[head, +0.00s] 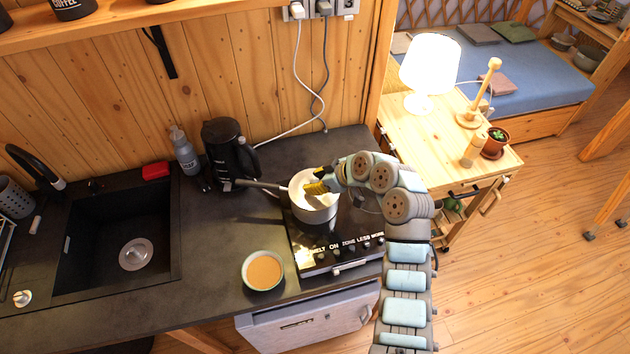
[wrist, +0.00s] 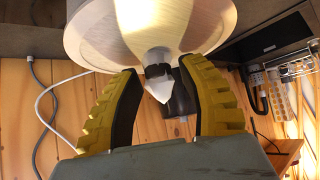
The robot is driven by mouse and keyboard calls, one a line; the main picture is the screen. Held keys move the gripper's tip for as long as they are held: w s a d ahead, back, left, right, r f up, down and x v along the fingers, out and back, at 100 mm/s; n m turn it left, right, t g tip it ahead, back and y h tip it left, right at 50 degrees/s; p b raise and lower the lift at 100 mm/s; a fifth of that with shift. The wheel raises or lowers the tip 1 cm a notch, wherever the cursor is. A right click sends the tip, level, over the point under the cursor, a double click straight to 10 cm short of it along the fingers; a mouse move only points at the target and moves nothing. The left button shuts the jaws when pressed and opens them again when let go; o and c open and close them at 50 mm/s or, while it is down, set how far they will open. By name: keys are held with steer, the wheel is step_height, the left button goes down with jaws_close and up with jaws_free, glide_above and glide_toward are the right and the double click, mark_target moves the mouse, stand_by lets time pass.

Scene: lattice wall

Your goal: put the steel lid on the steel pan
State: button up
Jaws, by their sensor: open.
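The steel pan (head: 314,214) stands on the cooktop, its handle pointing left. In the head view, a pale round top shows at its mouth, partly hidden by my gripper (head: 318,187). In the wrist view, a broad pale steel round (wrist: 100,35) fills the top; it looks like the steel lid, with a dark and white knob (wrist: 158,72) standing out from it. My gripper (wrist: 165,105) is open, its yellow and black fingers on either side of the knob, with gaps visible. I cannot tell how exactly the lid sits on the pan.
A black kettle (head: 229,152) and a grey bottle (head: 184,152) stand left of the pan, behind its handle. A bowl of orange-brown food (head: 263,270) is on the counter in front. The sink (head: 85,250) lies further left. A lamp (head: 431,65) stands on the right side table.

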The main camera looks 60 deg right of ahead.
steer(key=shift+s+r, duration=0.15)
steer(key=shift+r, duration=0.45)
steer(key=b+v, duration=0.1)
steer(key=v, duration=1)
steer(key=shift+s, duration=0.2)
steer(key=shift+w, duration=0.1)
